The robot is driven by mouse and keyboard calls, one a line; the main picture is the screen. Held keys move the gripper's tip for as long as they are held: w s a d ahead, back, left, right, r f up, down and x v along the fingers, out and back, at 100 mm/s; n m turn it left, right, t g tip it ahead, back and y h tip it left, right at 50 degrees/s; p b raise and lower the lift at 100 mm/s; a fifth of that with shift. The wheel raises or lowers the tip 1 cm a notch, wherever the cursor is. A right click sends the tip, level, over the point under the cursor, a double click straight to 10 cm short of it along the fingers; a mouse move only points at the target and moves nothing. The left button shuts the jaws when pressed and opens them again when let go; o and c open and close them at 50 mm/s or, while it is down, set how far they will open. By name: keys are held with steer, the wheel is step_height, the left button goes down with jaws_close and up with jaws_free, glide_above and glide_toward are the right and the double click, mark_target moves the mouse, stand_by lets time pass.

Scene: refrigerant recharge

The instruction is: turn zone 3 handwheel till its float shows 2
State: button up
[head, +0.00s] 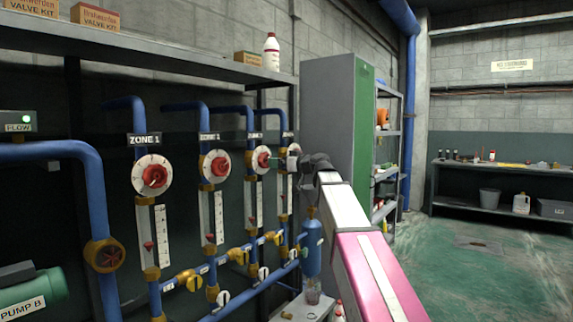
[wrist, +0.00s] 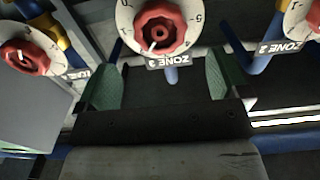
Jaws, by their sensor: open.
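The zone 3 handwheel (head: 262,160) is a red knob on a white dial, third from the left on the pipe wall. In the wrist view the red handwheel (wrist: 158,30) appears upside down, just beyond my fingertips. A label reading ZONE (wrist: 170,61), apparently 3, sits below it there. Its sight gauge (head: 253,197) hangs below the dial, with a small red float (head: 252,220) low in it; the reading is too small to tell. My gripper (wrist: 160,82) is open, green pads apart, with nothing between them. In the head view my gripper (head: 279,162) is right of the dial.
The zone 1 wheel (head: 153,176) and zone 2 wheel (head: 217,166) stand to the left. Another red wheel (wrist: 24,57) is close at left in the wrist view. Blue pipes (head: 97,200) and yellow valves (head: 189,280) surround the dials. A grey-green cabinet (head: 337,115) stands behind my arm.

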steer(key=x, duration=0.6)
steer(key=c, duration=0.9)
steer(key=shift+m, duration=0.8)
steer(key=o, duration=0.9)
steer(key=shift+d, duration=0.1)
steer(key=shift+s, duration=0.15)
steer(key=v, duration=0.6)
steer(key=shift+s+d, duration=0.2)
steer(key=shift+d, duration=0.15)
